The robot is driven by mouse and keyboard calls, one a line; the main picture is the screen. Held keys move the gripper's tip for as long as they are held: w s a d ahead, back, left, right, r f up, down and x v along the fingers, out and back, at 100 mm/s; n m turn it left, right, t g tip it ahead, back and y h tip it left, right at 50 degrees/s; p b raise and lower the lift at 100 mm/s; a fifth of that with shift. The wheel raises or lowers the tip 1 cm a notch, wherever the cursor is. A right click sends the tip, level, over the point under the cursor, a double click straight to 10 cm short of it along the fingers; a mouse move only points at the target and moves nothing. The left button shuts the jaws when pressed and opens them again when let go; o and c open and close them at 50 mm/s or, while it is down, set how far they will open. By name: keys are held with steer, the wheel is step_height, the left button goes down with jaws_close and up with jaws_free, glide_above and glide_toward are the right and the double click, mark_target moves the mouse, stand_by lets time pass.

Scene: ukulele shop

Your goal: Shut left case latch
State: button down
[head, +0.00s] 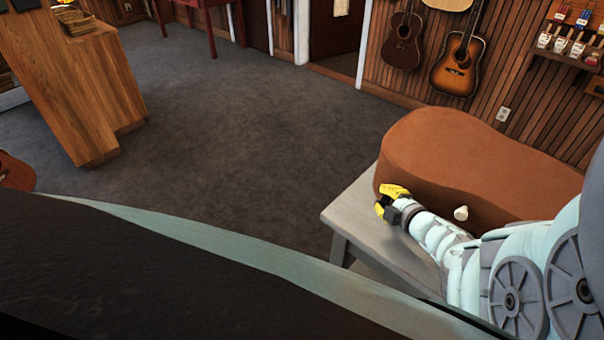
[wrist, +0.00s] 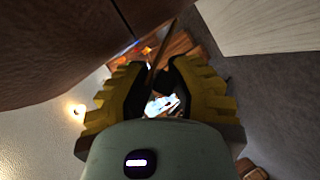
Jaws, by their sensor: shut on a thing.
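The brown instrument case (head: 470,165) lies closed-looking on a grey bench (head: 350,215) in the head view. It also fills the upper left of the wrist view (wrist: 50,45), where a seam runs along its side. My gripper (head: 392,203) is at the near left end of the case, against its side. In the wrist view, the yellow-and-black fingers (wrist: 158,82) are close around a thin dark strip (wrist: 159,52) by the seam, which seems to be the left case latch. The fingers hide most of it, so its position cannot be told. A cream knob (head: 461,213) shows at the case's front.
Two guitars (head: 457,66) hang on the slatted wall behind the case. A wooden counter (head: 75,85) stands at the far left. The grey carpet (head: 230,140) between counter and bench is clear. My arm covers the lower right of the head view.

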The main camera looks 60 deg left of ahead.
steer(key=shift+w+d+f+m+g+h+p, duration=0.2)
steer(key=shift+w+d+m+g+h+p, duration=0.1)
steer(key=shift+m+h+p, duration=0.25)
stand_by(0.8)
steer(key=c, duration=1)
jaws_free()
steer(key=shift+s, duration=0.1)
steer(key=shift+o, duration=0.7)
steer(key=shift+r, duration=0.1)
steer(key=shift+a+r, duration=0.15)
